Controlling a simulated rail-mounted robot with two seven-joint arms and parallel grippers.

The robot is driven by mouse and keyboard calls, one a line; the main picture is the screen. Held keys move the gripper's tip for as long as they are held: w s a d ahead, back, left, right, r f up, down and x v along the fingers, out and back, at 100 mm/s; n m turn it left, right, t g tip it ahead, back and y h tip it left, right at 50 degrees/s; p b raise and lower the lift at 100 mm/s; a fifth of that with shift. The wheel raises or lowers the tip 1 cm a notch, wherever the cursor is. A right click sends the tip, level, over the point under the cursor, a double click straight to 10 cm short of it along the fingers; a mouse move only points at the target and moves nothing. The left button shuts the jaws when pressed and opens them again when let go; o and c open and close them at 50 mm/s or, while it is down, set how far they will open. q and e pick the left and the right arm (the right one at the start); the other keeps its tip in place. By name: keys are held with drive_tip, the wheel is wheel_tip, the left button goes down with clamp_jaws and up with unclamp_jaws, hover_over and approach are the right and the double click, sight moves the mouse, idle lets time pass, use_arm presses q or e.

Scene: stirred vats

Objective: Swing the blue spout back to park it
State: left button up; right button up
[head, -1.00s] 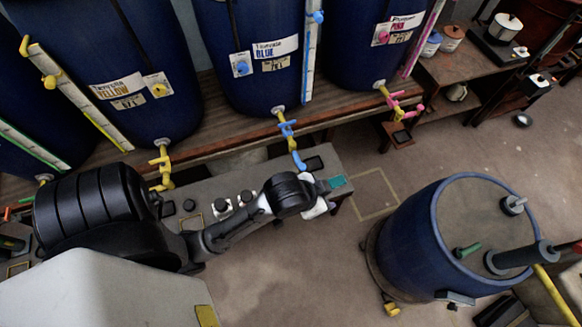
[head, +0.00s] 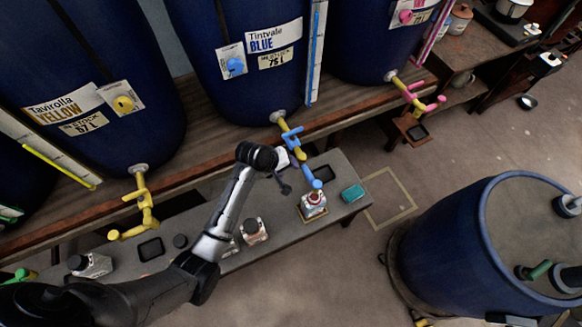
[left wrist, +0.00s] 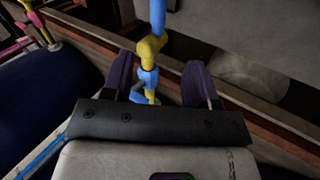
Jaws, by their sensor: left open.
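The blue spout (head: 306,170) hangs from the yellow tap under the blue-labelled vat (head: 245,60). Its blue lower end reaches out over the bench, above a small bottle with a red top (head: 313,203). My left gripper (head: 288,170) is beside the spout's upper part. In the left wrist view, the open fingers of that gripper (left wrist: 161,82) stand on either side of the yellow and blue pipe (left wrist: 150,52). I cannot tell whether either finger touches it. The fingertips are partly hidden by my arm in the head view. My right gripper is not in view.
Yellow (head: 140,205) and pink (head: 412,95) spouts flank the blue one. A large blue drum (head: 470,250) stands on the floor at right.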

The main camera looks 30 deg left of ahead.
sight(307, 174)
use_arm(q)
drive_tip(key=shift+n, duration=0.9)
drive_tip(key=b+x, duration=0.5)
drive_tip(key=x, duration=0.9)
drive_tip(key=shift+w+d+r, duration=0.1)
drive_tip(key=shift+r, duration=0.05)
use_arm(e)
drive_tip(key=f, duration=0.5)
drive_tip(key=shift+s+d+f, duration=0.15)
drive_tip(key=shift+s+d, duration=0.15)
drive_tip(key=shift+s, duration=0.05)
use_arm(q)
drive_tip(key=shift+c, duration=0.5)
drive_tip(key=c, duration=0.4)
clamp_jaws()
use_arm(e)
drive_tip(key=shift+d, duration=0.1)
